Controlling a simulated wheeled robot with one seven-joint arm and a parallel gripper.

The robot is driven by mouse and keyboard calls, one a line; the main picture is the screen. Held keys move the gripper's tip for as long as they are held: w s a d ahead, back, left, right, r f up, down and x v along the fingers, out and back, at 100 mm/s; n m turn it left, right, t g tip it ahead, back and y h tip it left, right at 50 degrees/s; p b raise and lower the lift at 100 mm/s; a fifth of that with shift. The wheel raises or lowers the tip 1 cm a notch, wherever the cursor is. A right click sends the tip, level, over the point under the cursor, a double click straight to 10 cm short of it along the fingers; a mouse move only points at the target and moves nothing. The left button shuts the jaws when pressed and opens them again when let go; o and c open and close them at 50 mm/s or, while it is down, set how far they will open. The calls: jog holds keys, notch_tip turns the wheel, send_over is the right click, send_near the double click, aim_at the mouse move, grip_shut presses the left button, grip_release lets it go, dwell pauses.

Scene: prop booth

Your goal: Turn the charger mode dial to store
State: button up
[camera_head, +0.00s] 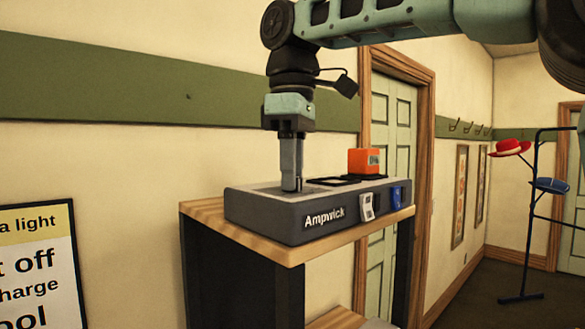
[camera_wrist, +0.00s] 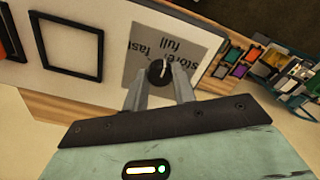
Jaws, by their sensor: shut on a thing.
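The charger (camera_head: 315,215) is a grey box marked "Ampwick" on a wooden-topped stand. My gripper (camera_head: 292,188) points straight down onto the left part of its top. In the wrist view, my gripper (camera_wrist: 160,78) is shut on the black mode dial (camera_wrist: 157,70), one finger on each side of it. The dial sits on a grey label plate (camera_wrist: 185,45) with the words "store", "fast" and "full". A white pointer line on the dial points roughly up in the wrist view, near these words. I cannot tell exactly which word it marks. In the head view the dial is hidden by the fingers.
An orange block (camera_head: 364,161) sits in a bay on the charger, right of my gripper. An empty black square frame (camera_wrist: 70,46) lies between them. White (camera_head: 367,207) and blue (camera_head: 396,196) tags are on the front. A coat stand (camera_head: 535,200) with hats stands far right.

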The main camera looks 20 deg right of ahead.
jog(key=m+p, duration=0.2)
jog(key=m, duration=0.4)
jog(key=shift+r, duration=0.15)
jog(key=m+p, duration=0.1)
jog(key=m, duration=0.4)
jog(key=shift+p, duration=0.3)
jog(key=shift+m, duration=0.3)
jog(key=o, duration=1)
